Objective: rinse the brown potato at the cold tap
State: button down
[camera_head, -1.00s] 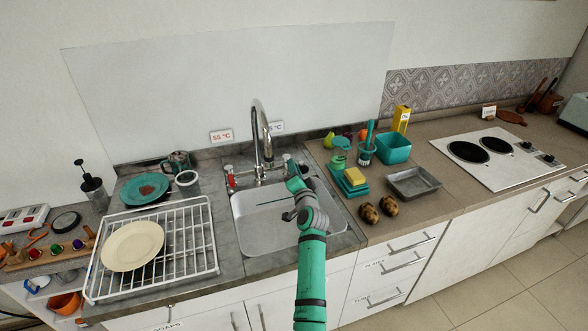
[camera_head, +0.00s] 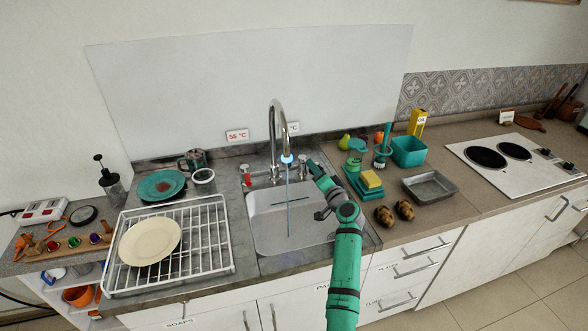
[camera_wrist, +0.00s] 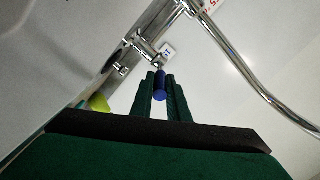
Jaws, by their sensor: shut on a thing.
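Two brown potatoes (camera_head: 384,215) (camera_head: 405,209) lie side by side on the counter just right of the sink (camera_head: 265,232). The tall chrome faucet (camera_head: 277,125) stands behind the basin. A thin bluish stream (camera_head: 289,212) falls from its spout, which has a blue glow. My gripper (camera_head: 313,166) is at the right-hand tap behind the sink and partly hides it in the head view. In the wrist view, my gripper (camera_wrist: 160,78) is shut on the blue tap handle (camera_wrist: 160,90), between its green fingers. The red hot-tap handle (camera_head: 245,171) is on the left.
A dish rack (camera_head: 205,250) with a cream plate (camera_head: 150,241) stands left of the sink. Right of it are a yellow sponge (camera_head: 371,179), a metal tray (camera_head: 430,185), a teal bin (camera_head: 408,150) and a stove (camera_head: 515,160).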

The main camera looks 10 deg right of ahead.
jog(key=shift+f, duration=0.15)
jog(key=c, duration=1.7)
grip_release()
jog(key=v, duration=1)
jog(key=shift+s+d, duration=0.2)
jog(key=shift+s, duration=0.15)
